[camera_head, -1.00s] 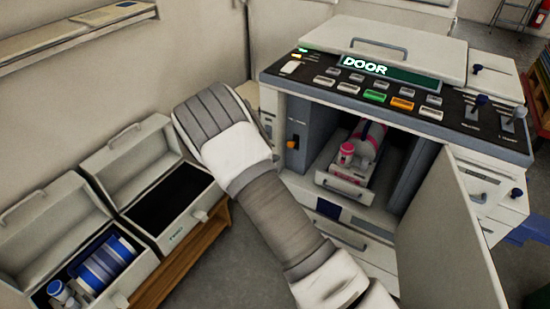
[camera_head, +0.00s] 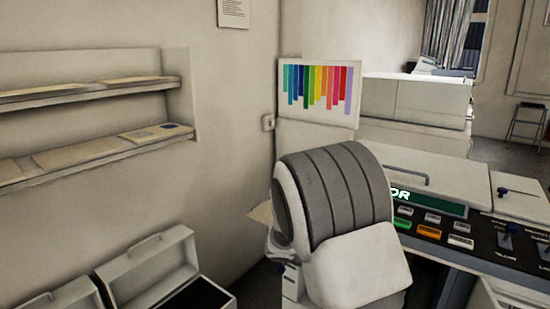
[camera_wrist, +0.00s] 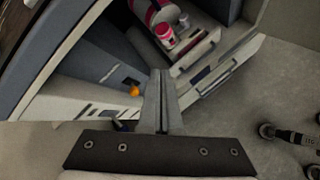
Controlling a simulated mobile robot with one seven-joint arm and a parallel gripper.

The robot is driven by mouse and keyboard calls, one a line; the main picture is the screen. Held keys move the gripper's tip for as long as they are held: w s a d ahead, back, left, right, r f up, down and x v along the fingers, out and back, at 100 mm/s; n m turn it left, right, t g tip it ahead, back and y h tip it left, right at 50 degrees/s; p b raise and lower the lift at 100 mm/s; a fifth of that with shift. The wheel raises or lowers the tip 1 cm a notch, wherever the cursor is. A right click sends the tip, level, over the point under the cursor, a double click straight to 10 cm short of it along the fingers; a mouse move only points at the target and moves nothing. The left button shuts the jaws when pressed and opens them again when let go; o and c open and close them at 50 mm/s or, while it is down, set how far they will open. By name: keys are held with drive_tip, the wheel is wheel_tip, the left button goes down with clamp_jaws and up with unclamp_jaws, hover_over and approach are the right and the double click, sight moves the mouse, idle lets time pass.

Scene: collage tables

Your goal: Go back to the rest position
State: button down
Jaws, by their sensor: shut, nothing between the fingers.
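My gripper (camera_wrist: 160,76) shows in the wrist view with its two fingers together and nothing between them. It points toward the open front of the grey machine (camera_wrist: 85,62). In the head view my arm's bulky white and grey link stands in the middle, and the fingers are hidden. The machine's control panel (camera_head: 484,237) is at the right in that view, partly covered by my arm. A pink and white drum (camera_wrist: 163,22) sits in the machine's bay in the wrist view, on a pale tray (camera_wrist: 207,48).
Open white cases (camera_head: 150,262) stand at the lower left. Wall shelves (camera_head: 90,91) with papers are at the left. A colour chart (camera_head: 317,88) hangs behind my arm. An orange knob (camera_wrist: 135,91) is beside the bay, close to my fingers.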

drive_tip(key=s+d+r+m+g+y, duration=0.1)
drive_tip(key=s+d+r+m, duration=0.3)
drive_tip(key=s+r+m, duration=0.25)
drive_tip(key=s+a+r+m+y, duration=0.2)
drive_tip(key=s+r+m, duration=0.15)
drive_tip(key=s, duration=0.55)
drive_tip(key=s+a+r+m+y, duration=0.1)
drive_tip(key=s+r+m+y, duration=0.15)
drive_tip(key=s+m, duration=0.45)
drive_tip(key=s+a+r+m+y, duration=0.2)
drive_tip(key=s+r, duration=0.2)
drive_tip(key=s, duration=0.6)
wheel_tip(320, 180, up, 14)
drive_tip(key=p, duration=1.4)
drive_tip(key=shift+d+r, duration=0.2)
drive_tip(key=shift+d, duration=0.1)
